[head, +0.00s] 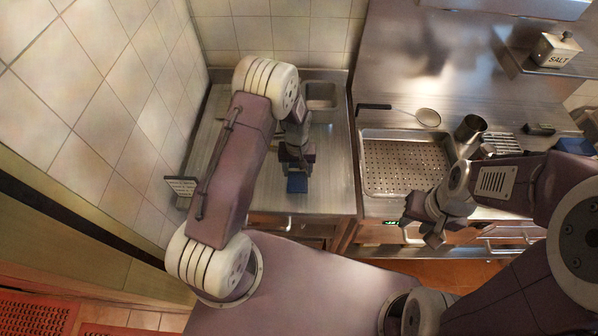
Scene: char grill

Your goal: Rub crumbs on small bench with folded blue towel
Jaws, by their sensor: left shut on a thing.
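The folded blue towel (297,183) is a small dark blue block near the front of the small bench (325,190), a metal worktop on the left. My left gripper (297,168) points down over the bench and is shut on the towel. I cannot tell whether the towel touches the surface. No crumbs can be made out; my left arm hides the left middle of the bench. My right gripper (433,238) hangs in front of the right counter, apart from any object; its jaws are too small and angled to read.
A small sink (320,96) is at the bench's back. On the right counter are a perforated tray (405,190), a strainer (428,117), a metal cup (470,128) and a salt box (556,50) on a shelf. A slotted utensil (182,187) is at the bench's left edge.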

